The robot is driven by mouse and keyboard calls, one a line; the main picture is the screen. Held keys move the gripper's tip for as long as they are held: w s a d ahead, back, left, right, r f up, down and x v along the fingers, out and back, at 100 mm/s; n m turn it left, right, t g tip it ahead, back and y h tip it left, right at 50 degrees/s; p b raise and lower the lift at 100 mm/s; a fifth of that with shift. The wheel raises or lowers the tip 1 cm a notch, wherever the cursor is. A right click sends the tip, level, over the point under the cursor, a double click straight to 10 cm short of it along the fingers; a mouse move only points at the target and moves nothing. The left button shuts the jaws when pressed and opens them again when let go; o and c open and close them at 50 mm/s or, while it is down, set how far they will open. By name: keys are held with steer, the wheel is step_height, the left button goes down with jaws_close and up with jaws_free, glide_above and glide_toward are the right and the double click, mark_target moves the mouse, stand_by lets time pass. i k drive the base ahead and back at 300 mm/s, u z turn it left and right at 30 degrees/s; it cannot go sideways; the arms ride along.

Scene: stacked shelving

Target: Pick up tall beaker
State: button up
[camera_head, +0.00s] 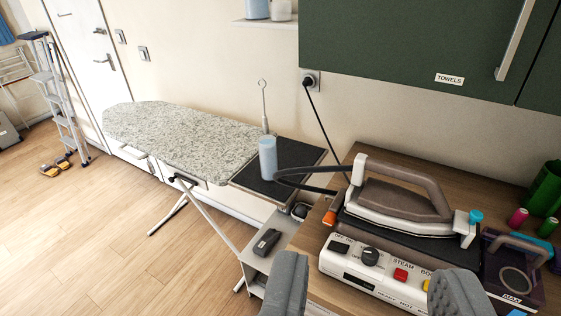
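A tall light-blue cylinder (268,158), which looks like the tall beaker, stands upright on the dark rest pad (298,154) at the right end of the ironing board. My gripper (368,280) shows as two grey padded fingers at the bottom edge. They are wide apart with nothing held between them. The gripper is nearer to the camera than the cylinder and to its lower right in the picture. The cylinder's side facing me is unobstructed.
A steam iron (405,200) sits on its white station (375,270) on the wooden counter, its dark cord looping beside the cylinder. A thin metal rod (264,100) rises behind the cylinder. The speckled ironing board (180,135) is bare. A green cupboard (400,50) overhangs the counter. Floor at left is open.

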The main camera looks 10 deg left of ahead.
mark_target(268, 159)
steer(key=z, duration=0.1)
steer(key=i, duration=1)
steer(key=u, duration=0.1)
